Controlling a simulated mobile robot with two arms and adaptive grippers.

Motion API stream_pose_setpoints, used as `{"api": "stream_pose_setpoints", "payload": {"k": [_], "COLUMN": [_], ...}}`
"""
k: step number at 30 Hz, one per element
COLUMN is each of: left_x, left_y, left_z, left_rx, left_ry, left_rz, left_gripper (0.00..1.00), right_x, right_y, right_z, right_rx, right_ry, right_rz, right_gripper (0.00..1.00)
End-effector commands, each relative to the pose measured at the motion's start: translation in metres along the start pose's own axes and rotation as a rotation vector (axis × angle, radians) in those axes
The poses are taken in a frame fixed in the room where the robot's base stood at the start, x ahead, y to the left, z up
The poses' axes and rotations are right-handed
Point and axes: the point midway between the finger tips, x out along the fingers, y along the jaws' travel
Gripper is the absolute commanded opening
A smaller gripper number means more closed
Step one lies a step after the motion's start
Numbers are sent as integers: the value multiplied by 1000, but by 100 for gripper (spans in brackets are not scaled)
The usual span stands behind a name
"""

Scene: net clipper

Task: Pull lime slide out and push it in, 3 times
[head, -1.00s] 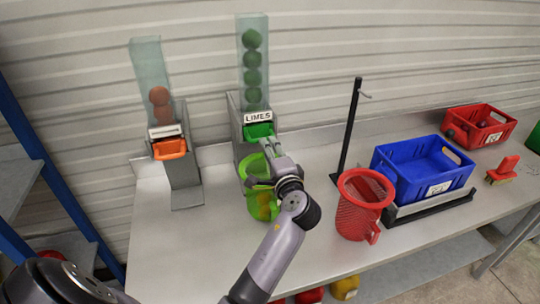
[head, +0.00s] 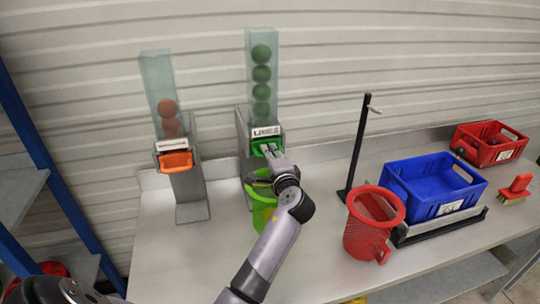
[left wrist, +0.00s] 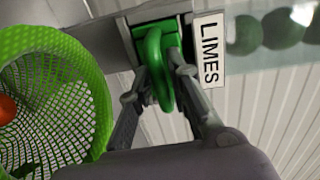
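The lime dispenser (head: 243,135) stands at the back of the bench with a clear tube of green limes (head: 262,73) above a LIMES label (head: 266,131). Its green lime slide (head: 266,149) is below the label; in the left wrist view its looped handle (left wrist: 158,62) shows between the fingers. My left gripper (head: 270,152) is at the slide. In the left wrist view its fingers (left wrist: 161,78) close against both sides of the handle. My right gripper is out of view.
An orange-slide dispenser (head: 187,190) stands left. A red mesh basket (head: 360,239), black post (head: 357,150), blue crate (head: 415,200) and red crate (head: 515,148) are right. The front left bench is clear.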

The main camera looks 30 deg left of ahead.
Motion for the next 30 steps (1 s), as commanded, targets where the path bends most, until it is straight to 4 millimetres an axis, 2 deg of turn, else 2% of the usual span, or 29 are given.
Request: {"api": "stream_pose_setpoints", "payload": {"k": [7,16,30], "left_x": [0,-5,-38], "left_y": [0,1,4], "left_z": [0,0,0], "left_rx": [0,0,1], "left_ry": [0,1,1], "left_rz": [0,1,4], "left_gripper": [0,0,0], "right_x": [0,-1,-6], "right_y": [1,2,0], "right_z": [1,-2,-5], "right_rx": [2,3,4], "right_ry": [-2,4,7], "right_rz": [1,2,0], "right_gripper": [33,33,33]}}
